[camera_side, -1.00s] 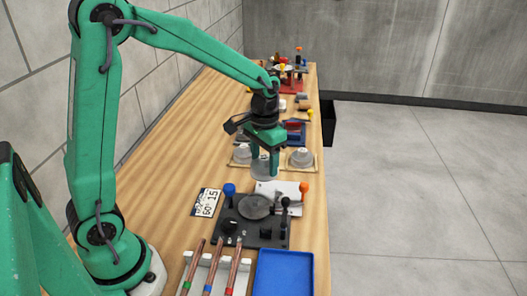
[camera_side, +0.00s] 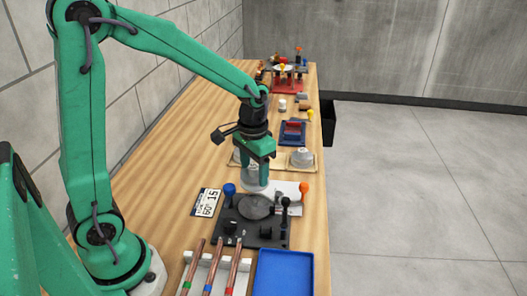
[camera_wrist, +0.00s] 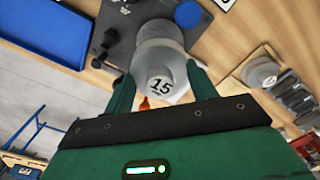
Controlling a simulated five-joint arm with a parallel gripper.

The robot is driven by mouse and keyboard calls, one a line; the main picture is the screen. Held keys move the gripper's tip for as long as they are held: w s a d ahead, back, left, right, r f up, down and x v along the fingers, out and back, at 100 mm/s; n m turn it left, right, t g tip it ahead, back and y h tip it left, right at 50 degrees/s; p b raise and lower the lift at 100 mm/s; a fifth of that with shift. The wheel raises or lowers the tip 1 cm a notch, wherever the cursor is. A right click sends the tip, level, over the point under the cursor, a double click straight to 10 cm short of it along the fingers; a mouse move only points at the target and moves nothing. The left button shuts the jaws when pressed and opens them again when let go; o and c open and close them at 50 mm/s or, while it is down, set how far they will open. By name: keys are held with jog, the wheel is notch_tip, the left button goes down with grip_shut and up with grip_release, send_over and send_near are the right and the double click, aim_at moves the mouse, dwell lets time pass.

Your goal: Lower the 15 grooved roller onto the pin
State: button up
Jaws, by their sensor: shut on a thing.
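My gripper (camera_side: 257,177) is shut on the grey grooved roller (camera_side: 250,181), which it holds in the air above the table behind the dark bending fixture. In the wrist view my gripper (camera_wrist: 160,85) has one finger on each side of the roller (camera_wrist: 160,62), and the number 15 shows on its top. In the wrist view the roller overlaps the disc. The pin is not visible.
A blue tray (camera_side: 284,274) and a rack with several copper tubes (camera_side: 209,270) stand in front. A card reading 60° 15 (camera_side: 206,203) lies left of the fixture. Another grey roller (camera_side: 302,155) sits on a wooden tray behind. The table's left side is clear.

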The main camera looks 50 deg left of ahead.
send_over(255, 201)
jog(key=shift+f, duration=2.65)
jog(key=shift+f, duration=1.6)
jog(key=o, duration=1.2)
notch_tip(255, 201, up, 7)
jog(key=shift+r, duration=0.4)
